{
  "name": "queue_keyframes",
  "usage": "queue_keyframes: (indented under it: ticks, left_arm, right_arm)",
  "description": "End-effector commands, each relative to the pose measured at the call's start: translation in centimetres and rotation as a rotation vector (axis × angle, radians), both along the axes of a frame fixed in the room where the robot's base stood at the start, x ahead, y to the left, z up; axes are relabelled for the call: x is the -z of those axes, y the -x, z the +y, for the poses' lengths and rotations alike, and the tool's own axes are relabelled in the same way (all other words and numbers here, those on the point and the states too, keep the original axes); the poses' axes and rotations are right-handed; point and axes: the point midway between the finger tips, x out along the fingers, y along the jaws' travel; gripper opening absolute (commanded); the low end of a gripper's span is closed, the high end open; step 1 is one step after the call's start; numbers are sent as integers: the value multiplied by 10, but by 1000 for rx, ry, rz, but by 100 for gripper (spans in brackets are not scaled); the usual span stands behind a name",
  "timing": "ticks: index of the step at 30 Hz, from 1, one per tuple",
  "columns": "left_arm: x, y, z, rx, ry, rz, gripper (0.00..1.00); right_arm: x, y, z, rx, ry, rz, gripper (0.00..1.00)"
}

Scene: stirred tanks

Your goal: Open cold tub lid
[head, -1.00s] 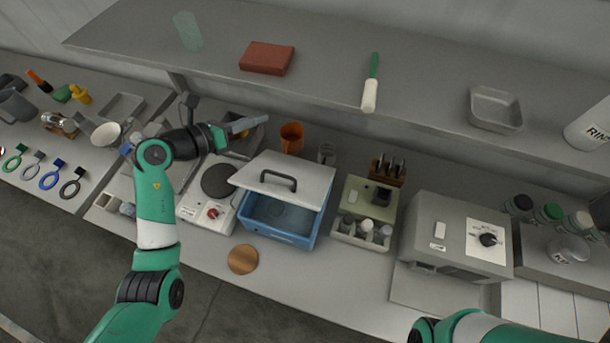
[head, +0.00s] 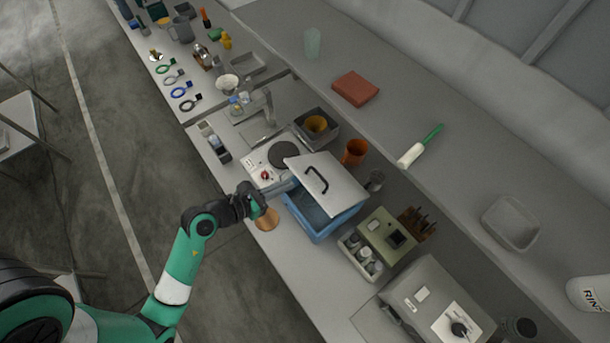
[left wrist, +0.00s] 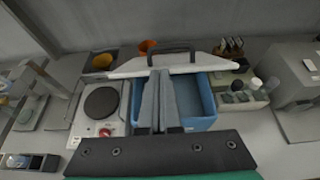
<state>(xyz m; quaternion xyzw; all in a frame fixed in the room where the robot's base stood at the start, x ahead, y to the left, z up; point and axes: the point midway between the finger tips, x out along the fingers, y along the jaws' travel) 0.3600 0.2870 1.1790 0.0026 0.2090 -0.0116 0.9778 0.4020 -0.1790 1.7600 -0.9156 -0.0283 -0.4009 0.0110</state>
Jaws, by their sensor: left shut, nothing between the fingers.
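The cold tub (head: 318,222) is a blue open box on the bench, with a light grey lid (head: 335,188) carrying a dark handle (head: 316,178). The lid sits tilted and covers the back part, leaving the front of the tub's inside in sight. My left gripper (head: 290,187) is shut and empty, at the tub's left front side near the lid's edge. In the left wrist view its fingers (left wrist: 159,76) point at the lid (left wrist: 205,64), overlapping its near edge; I cannot tell whether they touch. The tub (left wrist: 200,122) shows behind them. My right gripper is out of view.
A hotplate (head: 284,156) stands left of the tub, with an orange cup (head: 355,152) behind. A green-grey box (head: 386,238) with vials stands to the right. A wooden disc (head: 267,220) lies in front. A shelf (head: 440,185) runs along the back.

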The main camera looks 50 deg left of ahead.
Motion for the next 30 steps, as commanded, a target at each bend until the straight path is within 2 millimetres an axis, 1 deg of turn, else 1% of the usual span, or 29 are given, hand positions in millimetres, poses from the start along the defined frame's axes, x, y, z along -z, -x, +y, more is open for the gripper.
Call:
queue_keyframes:
  ticks: [1, 6, 9, 12, 16, 25, 28, 30]
  left_arm:
    - [5, -10, -1, 6, -1, 0, 0]
    - [18, -40, -1, 4, -1, 0, 0]
    - [25, -54, -2, 2, 0, 0, 0]
    - [28, -63, -2, 1, -1, 0, 0]
    - [30, -67, -2, 0, 0, 0, 0]
    - [30, -67, -1, 0, 0, 0, 0]
    - [27, -68, 3, -1, 1, 0, 0]
    - [24, -69, 9, -4, 1, -2, 0]
  right_arm:
    - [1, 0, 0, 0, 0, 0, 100]
    - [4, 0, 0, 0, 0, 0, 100]
    - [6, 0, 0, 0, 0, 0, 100]
    - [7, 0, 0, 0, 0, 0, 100]
    - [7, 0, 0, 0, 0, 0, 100]
    - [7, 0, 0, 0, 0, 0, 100]
    - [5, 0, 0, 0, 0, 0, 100]
    - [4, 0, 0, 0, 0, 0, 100]
